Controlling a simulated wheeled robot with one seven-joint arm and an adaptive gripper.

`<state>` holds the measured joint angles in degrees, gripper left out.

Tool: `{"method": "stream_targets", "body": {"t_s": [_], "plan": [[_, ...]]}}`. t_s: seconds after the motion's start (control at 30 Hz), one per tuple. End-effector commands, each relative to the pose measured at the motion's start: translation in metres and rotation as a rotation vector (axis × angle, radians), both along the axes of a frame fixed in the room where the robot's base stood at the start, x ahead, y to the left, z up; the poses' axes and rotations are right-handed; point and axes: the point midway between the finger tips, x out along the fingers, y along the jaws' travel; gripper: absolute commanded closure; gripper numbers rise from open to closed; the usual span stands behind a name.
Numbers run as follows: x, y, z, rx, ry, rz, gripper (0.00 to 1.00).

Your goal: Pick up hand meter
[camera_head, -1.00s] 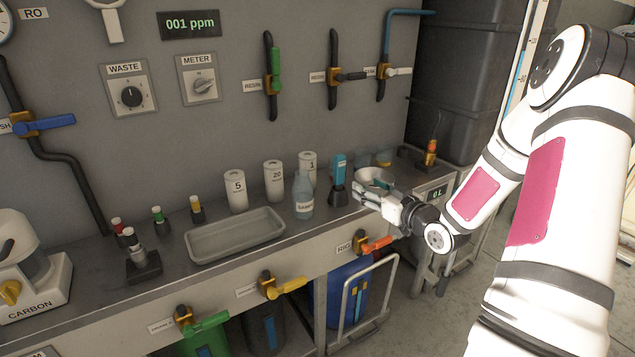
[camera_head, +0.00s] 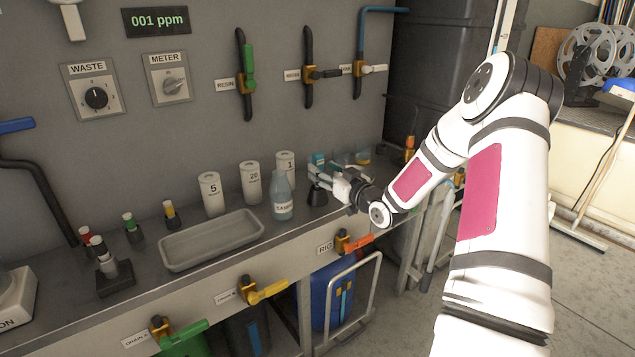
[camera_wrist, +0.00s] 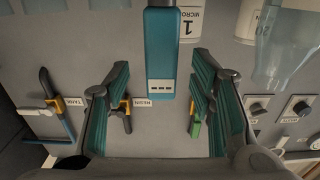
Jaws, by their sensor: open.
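The hand meter (camera_head: 317,162) is a blue upright device in a black stand (camera_head: 317,196) on the bench, right of the sample bottle. My gripper (camera_head: 318,178) is at the meter and covers part of it in the head view. In the wrist view, the blue meter (camera_wrist: 161,50) hangs into the space between the two green-padded fingers of my gripper (camera_wrist: 160,68). The fingers are apart, with a gap on each side of the meter. The stand is not clearly visible in the wrist view.
The sample bottle (camera_head: 281,196) and white numbered canisters (camera_head: 250,183) stand close to the left of the meter. A grey tray (camera_head: 211,241) lies further left. Small beakers (camera_head: 362,157) are behind my gripper. Valve handles (camera_head: 358,242) project from the bench front.

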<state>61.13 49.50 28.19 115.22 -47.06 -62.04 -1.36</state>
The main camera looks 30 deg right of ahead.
Motion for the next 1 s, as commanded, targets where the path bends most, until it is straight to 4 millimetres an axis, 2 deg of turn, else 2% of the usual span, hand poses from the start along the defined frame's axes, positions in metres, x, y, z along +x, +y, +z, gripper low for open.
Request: {"method": "stream_targets", "body": {"t_s": [0.1, 0.2, 0.5, 0.53, 0.73, 0.77, 1.0], "plan": [[0.019, 0.003, -0.002, 0.0, -0.001, 0.002, 0.5], [0.03, 0.002, -0.001, 0.0, -0.001, 0.001, 0.5], [0.035, 0.003, 0.0, 0.0, 0.0, 0.001, 0.5], [0.035, 0.003, 0.0, 0.0, 0.0, 0.001, 0.52], [0.035, 0.003, 0.0, 0.0, 0.0, 0.001, 0.98], [0.035, 0.003, 0.0, 0.0, 0.0, 0.001, 1.0], [0.035, 0.003, 0.0, 0.0, 0.0, 0.001, 1.0]]}}
